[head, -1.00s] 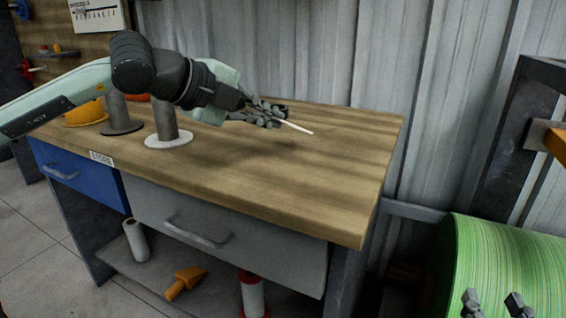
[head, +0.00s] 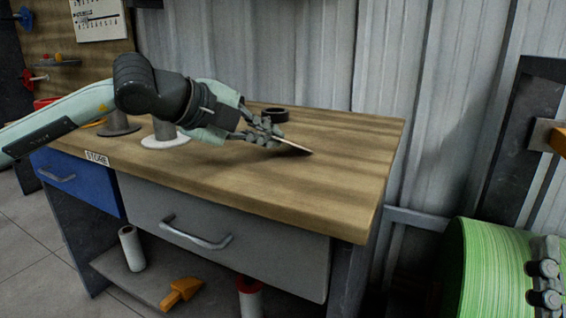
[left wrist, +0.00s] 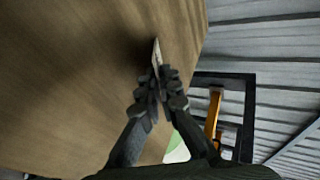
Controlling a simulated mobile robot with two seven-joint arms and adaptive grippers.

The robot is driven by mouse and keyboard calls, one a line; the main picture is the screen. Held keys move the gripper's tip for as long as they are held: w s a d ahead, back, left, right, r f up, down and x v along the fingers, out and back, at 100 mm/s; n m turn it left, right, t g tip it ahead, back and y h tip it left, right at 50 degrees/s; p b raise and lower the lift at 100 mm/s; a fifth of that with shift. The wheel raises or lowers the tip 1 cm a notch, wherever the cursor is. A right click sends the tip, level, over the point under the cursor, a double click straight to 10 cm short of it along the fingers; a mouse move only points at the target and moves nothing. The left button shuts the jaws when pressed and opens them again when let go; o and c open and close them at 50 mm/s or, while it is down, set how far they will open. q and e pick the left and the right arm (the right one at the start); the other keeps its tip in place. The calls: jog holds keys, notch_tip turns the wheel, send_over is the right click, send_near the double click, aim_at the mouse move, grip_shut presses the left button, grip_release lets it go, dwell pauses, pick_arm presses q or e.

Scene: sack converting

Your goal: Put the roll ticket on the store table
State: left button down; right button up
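The roll ticket (head: 295,147) is a thin flat card; its pale face with dark marks shows in the left wrist view (left wrist: 157,53). My left gripper (head: 270,138) is shut on one end of it, with the fingertips close together in the left wrist view (left wrist: 161,80). The ticket's free end slants down to the right, at or just above the wooden top of the store table (head: 340,190); I cannot tell whether it touches. A STORE label is on the table's front edge. My right gripper (head: 544,284) is at the lower right, its fingers apart and empty.
A dark ring (head: 275,114) lies behind my left gripper. Grey spindles on round bases (head: 165,141) stand at the table's left. The right part of the top is clear. A large green roll (head: 490,270) stands beyond the table's right end.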

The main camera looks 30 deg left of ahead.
pick_arm(q)
jog(key=c, duration=1.9)
grip_release()
jog(key=shift+s, duration=0.1)
jog(key=b+v, duration=0.4)
jog(key=v, duration=0.2)
jog(key=shift+s+r, duration=0.1)
jog(key=shift+s, duration=0.15)
jog(key=shift+s+a+r+b, duration=0.2)
jog(key=shift+s+r+b, duration=0.15)
jog(key=shift+s, duration=0.15)
